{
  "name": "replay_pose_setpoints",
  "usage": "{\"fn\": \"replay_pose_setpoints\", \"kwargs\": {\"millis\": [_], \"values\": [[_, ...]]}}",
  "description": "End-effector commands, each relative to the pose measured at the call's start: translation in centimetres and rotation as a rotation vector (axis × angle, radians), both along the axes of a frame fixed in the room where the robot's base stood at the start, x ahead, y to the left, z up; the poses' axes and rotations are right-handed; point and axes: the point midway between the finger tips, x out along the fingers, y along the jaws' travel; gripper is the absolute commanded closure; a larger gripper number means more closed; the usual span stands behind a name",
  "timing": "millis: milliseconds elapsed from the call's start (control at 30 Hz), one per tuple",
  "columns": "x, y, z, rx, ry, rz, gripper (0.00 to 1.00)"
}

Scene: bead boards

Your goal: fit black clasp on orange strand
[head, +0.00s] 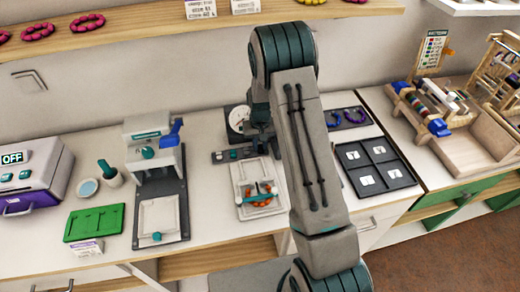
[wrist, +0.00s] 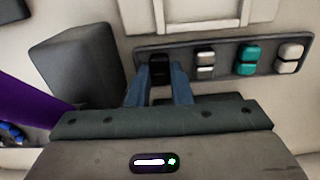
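A black clasp (wrist: 159,66) sits in the far left slot of a dark clasp rack (wrist: 222,66) in the wrist view. The blue-grey fingers of my gripper (wrist: 160,84) stand apart, one on each side of the black clasp; whether they touch it is unclear. In the head view my arm hides most of the gripper, which is by the right end of the clasp rack (head: 226,157). The orange strand (head: 262,195) lies curved on a white bead board (head: 246,209), just in front of the rack and partly behind my arm.
Silver (wrist: 205,60), teal (wrist: 246,60) and cream (wrist: 289,58) clasps sit right of the black one. A dark block (wrist: 75,65) stands close left of my fingers. A dial scale (head: 238,119) is behind the rack. A compartment tray (head: 374,166) lies right of my arm.

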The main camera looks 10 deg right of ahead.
Motion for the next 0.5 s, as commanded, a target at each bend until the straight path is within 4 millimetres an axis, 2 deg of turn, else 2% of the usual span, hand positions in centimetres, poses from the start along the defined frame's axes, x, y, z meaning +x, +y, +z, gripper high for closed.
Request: {"fn": "replay_pose_setpoints", "kwargs": {"millis": [500], "values": [[0.0, 0.0, 2.4, 0.000, -0.001, 0.000, 1.00]]}}
